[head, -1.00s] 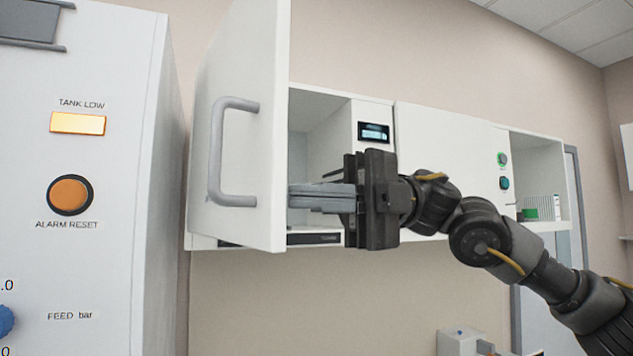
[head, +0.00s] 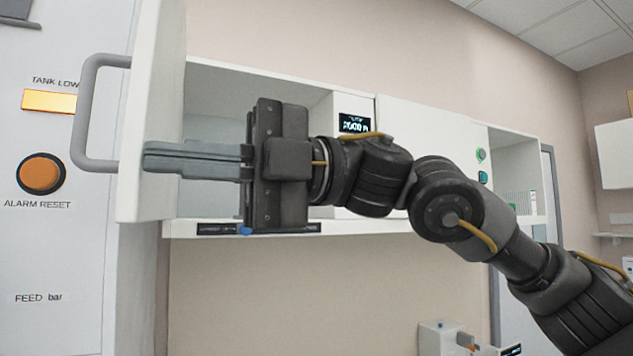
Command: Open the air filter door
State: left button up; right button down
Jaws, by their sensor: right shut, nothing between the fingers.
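The white air filter door (head: 160,65) stands swung wide open at the left of a white wall cabinet (head: 240,82), seen nearly edge-on. Its grey bar handle (head: 82,115) sticks out to the left from the door's outer face. My right gripper (head: 148,157) is shut and empty. Its fingers point left and overlap the door's edge and inner side in the picture; I cannot tell whether they touch it. The gripper body hides part of the cabinet's open compartment. My left gripper is not in view.
A white panel with an orange alarm reset button (head: 41,174) and a lit tank low lamp (head: 50,101) stands close at the left, behind the handle. A small display (head: 354,124) is on the cabinet.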

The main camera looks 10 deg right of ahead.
jog(key=s+b+v, duration=0.1)
jog(key=b+v, duration=0.2)
jog(key=v, duration=1)
jog(key=shift+s+d+b, duration=0.15)
jog(key=shift+s+b, duration=0.2)
jog(key=shift+b, duration=0.05)
